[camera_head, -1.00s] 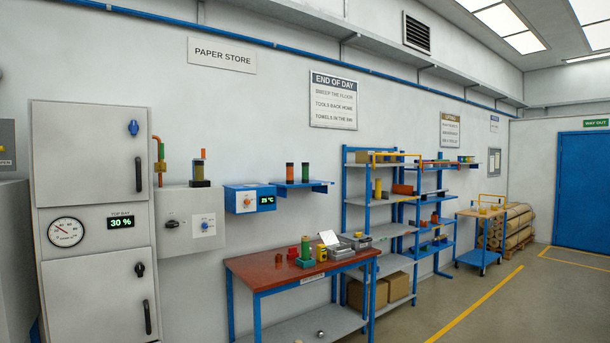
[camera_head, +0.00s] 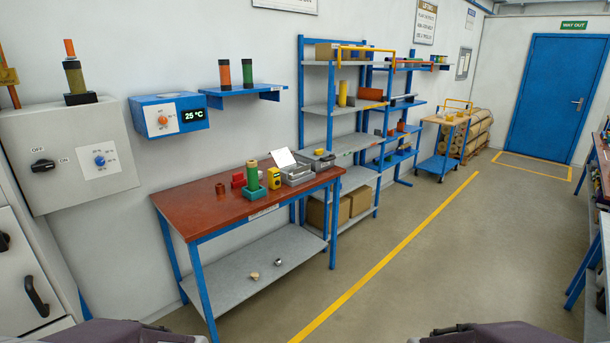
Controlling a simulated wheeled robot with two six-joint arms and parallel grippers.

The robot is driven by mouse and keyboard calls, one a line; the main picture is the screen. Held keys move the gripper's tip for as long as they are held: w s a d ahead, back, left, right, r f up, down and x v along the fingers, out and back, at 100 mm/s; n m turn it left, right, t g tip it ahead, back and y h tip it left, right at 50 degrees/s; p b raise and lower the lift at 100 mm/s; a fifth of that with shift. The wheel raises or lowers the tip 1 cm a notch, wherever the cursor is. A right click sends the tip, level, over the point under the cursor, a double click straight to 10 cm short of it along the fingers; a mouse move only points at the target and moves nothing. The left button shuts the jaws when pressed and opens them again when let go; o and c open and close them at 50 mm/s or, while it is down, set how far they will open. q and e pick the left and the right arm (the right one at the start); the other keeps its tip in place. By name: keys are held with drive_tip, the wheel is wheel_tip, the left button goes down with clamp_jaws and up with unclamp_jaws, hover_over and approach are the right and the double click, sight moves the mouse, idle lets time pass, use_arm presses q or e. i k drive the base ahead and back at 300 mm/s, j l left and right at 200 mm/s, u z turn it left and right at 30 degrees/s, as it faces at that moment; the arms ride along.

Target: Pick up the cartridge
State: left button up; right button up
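Several upright cylinders could be the cartridge, and I cannot tell which one is meant. An orange cylinder with dark ends (camera_head: 225,73) and a green cylinder with dark ends (camera_head: 247,72) stand on a small blue wall shelf (camera_head: 240,91). A dark olive cylinder with an orange top (camera_head: 74,72) stands on the grey control box. On the red-topped bench, a green and tan cylinder (camera_head: 252,176) stands in a teal holder (camera_head: 254,194). Neither of my grippers is in view. Only dark parts of my arms show at the bottom edge.
The red-topped bench (camera_head: 205,208) also bears a yellow block (camera_head: 274,179) and a metal tray (camera_head: 297,176). Blue-framed shelving (camera_head: 302,100) stands beyond it. A blue trolley (camera_head: 437,161) is farther back. The floor (camera_head: 400,260) right of the bench is clear.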

sight(247, 64)
drive_tip(key=i+u, duration=0.2)
drive_tip(key=i, duration=0.25)
drive_tip(key=i+l+u, duration=0.15)
drive_tip(key=i, duration=0.25)
drive_tip(key=i+l+u, duration=0.2)
drive_tip(key=i, duration=0.25)
drive_tip(key=i+l+u, duration=0.15)
drive_tip(key=i, duration=0.25)
drive_tip(key=l, duration=0.1)
